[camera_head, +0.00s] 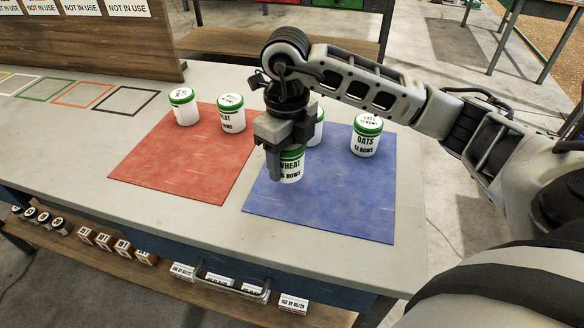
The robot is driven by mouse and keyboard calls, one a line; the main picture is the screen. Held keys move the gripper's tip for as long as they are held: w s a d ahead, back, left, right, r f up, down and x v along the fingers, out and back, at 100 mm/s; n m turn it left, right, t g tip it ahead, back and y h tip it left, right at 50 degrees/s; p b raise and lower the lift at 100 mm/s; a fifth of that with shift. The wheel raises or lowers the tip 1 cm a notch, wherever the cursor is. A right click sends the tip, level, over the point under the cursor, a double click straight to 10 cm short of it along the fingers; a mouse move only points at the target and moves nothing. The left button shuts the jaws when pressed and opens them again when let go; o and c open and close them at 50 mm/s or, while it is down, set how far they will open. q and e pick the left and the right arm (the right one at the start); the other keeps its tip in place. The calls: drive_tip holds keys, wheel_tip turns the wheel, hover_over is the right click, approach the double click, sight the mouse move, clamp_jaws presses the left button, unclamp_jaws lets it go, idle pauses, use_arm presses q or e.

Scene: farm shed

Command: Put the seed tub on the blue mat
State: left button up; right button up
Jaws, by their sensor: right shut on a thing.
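The seed tub (292,172) is white with a green rim and dark lettering that reads WHEAT. My right gripper (284,153) comes down from above and is shut on it, hiding its top and left side. The tub appears upright over the left part of the blue mat (330,210). I cannot tell whether its base touches the mat. My left gripper is not in view.
An OATS tub (366,138) stands on the blue mat at right. Another tub (318,128) is partly hidden behind my gripper. Two tubs (183,108) (232,115) stand on the red mat (180,165). The blue mat's front is clear.

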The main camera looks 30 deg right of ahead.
sight(292, 172)
drive_tip(key=f, duration=0.1)
drive_tip(key=d+f, duration=0.1)
drive_tip(key=f, duration=0.1)
drive_tip(key=shift+s+f+p, duration=0.1)
drive_tip(key=shift+p, duration=0.25)
drive_tip(key=shift+f, duration=0.4)
drive_tip(key=shift+f, duration=0.1)
drive_tip(key=o, duration=1.1)
drive_tip(key=shift+c, duration=0.2)
wheel_tip(292, 172, up, 12)
drive_tip(key=shift+r, duration=0.15)
